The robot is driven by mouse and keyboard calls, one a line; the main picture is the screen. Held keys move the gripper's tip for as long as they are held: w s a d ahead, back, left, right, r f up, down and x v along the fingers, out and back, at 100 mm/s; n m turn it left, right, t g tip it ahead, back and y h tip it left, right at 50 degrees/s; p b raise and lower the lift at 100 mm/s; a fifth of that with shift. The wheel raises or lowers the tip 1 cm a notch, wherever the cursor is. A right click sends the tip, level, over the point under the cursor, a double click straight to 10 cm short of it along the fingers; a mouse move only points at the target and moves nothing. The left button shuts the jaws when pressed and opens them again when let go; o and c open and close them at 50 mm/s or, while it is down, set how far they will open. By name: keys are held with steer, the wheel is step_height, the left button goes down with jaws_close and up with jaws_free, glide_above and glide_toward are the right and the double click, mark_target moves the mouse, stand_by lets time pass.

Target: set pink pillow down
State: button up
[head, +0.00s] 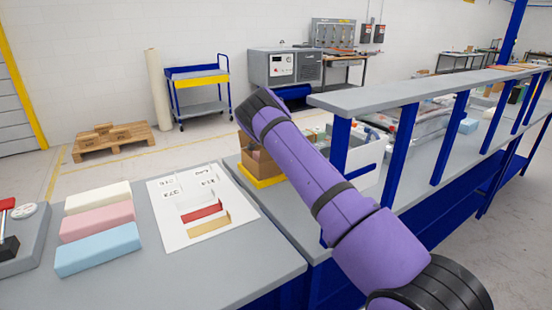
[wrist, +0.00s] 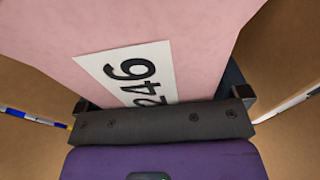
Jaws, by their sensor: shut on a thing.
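The pink pillow (wrist: 190,38) fills the upper middle of the wrist view. It carries a white label (wrist: 130,75) with black digits that read 246. My gripper (wrist: 163,103) is shut on the pillow, with a finger at each side of it. Brown cardboard-like walls (wrist: 285,60) show on both sides of the pillow. Whether the pillow touches a surface beneath cannot be seen. In the head view my purple arm hides the gripper and the held pillow. A cardboard box (head: 262,168) on a yellow base stands behind the arm.
On the near grey table (head: 170,285) lie cream, pink (head: 97,221) and blue (head: 98,249) foam blocks. A white sheet (head: 235,213) beside them holds red and tan pieces and number labels. A raised grey shelf (head: 400,90) on blue posts stands right of the arm.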

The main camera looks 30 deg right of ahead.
steer(key=shift+f, duration=0.6)
steer(key=o, duration=0.5)
steer(key=shift+o, duration=0.2)
steer(key=shift+r, duration=0.1)
steer(key=r, duration=0.4)
steer(key=a+r, duration=0.1)
steer(key=r, duration=0.8)
steer(key=shift+a, duration=0.4)
